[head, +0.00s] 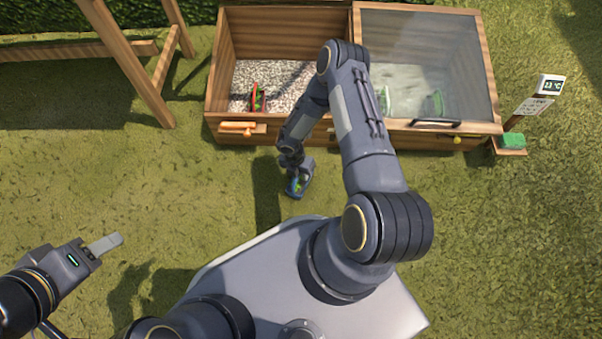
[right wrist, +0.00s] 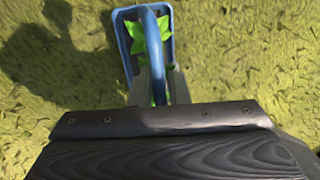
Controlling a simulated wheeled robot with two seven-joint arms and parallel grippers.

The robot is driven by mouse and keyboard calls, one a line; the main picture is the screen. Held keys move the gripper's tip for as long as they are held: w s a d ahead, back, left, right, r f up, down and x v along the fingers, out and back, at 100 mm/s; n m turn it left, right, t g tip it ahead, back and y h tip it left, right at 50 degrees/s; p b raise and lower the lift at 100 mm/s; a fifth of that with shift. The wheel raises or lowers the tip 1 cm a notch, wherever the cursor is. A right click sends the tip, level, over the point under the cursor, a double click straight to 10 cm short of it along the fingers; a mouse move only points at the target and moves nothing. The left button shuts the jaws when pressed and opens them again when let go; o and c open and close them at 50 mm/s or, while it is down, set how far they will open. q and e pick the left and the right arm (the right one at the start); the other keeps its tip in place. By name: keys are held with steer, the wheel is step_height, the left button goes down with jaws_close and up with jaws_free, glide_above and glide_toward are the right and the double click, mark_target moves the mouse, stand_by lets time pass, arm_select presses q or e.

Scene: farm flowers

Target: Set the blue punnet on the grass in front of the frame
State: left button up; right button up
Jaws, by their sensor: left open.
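The blue punnet (right wrist: 126,46) holds a green leafy plant and has a blue arched handle. My right gripper (right wrist: 160,88) is shut on its handle in the right wrist view. In the head view the punnet (head: 295,186) hangs under my right gripper (head: 298,172), over the grass in front of the wooden frame (head: 282,14). Its shadow lies apart to the left, so it seems to be above the ground. My left gripper (head: 104,244) is open and empty over the grass at lower left. The punnet's near end is partly hidden by my gripper.
The frame's left bay is open, with gravel and a red punnet (head: 258,97). A glass lid (head: 425,60) covers the right bay. A thermometer sign (head: 548,85) and green block (head: 512,140) stand right. A wooden trestle (head: 130,60) stands left. Grass around the punnet is clear.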

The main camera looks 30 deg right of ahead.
steer(key=shift+o, duration=1.4)
steer(key=shift+r, duration=0.15)
steer(key=shift+r+p, duration=0.35)
steer(key=d+r+m+t+p, duration=0.15)
steer(key=r+m, duration=0.55)
steer(key=r, duration=1.3)
steer(key=d+r+m+t+p, duration=0.1)
steer(key=d+r+m+p, duration=0.35)
steer(key=r, duration=1.55)
steer(key=s+a+r+m+t+y, duration=0.2)
steer(key=s+a+r+m, duration=0.3)
steer(key=s+r+m, duration=0.2)
steer(key=s+a+r+m+t+y+b, duration=0.1)
steer(key=s+a+r+m+t+y, duration=0.2)
steer(key=s+a+r+m, duration=0.2)
steer(key=s+r+m, duration=0.2)
steer(key=s+m, duration=0.1)
steer(key=s, duration=0.1)
steer(key=shift+s+a+r, duration=0.15)
steer(key=shift+s+r, duration=0.2)
